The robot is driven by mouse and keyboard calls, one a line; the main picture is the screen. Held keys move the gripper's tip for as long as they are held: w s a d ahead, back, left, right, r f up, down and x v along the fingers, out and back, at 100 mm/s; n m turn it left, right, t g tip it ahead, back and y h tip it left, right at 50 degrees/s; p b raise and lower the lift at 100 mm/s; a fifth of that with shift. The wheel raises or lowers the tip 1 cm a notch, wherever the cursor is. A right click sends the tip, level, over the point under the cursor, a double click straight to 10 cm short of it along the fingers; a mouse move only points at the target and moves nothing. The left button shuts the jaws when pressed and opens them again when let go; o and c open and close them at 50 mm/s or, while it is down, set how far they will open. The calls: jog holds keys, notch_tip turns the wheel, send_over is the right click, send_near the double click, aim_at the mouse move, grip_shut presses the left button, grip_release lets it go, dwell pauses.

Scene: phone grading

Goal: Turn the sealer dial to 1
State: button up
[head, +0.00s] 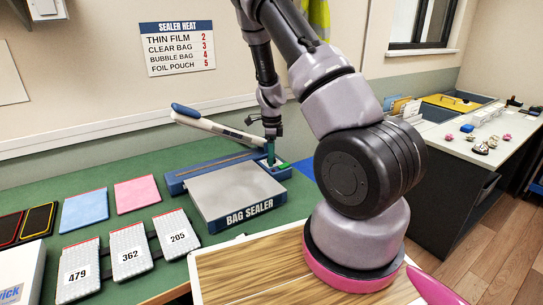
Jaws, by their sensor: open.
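The bag sealer (233,196) sits on the green bench, with a grey top plate, a blue base and its name on the front. Its long white sealing arm (222,130) with a blue end is raised behind it. My gripper (271,150) points down over the right end of the sealer, at a small blue housing (277,173) with a green part beside it. The fingers are small here and look open. The dial and its numbers are hidden or too small to read, and I cannot tell whether the fingers touch it.
A wall sign (177,48) headed SEALER HEAT lists settings 2 to 5. Numbered bubble pouches (128,256), a blue sheet (84,210) and a pink sheet (137,194) lie left of the sealer. A white table (450,140) with small items stands at the right.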

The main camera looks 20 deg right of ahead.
jog(key=shift+c, duration=0.4)
grip_shut()
jog(key=shift+n, duration=0.3)
jog(key=n, duration=0.4)
jog(key=shift+n, duration=0.3)
jog(key=n, duration=0.5)
jog(key=shift+n, duration=0.3)
jog(key=n, duration=0.5)
jog(key=shift+n, duration=2.5)
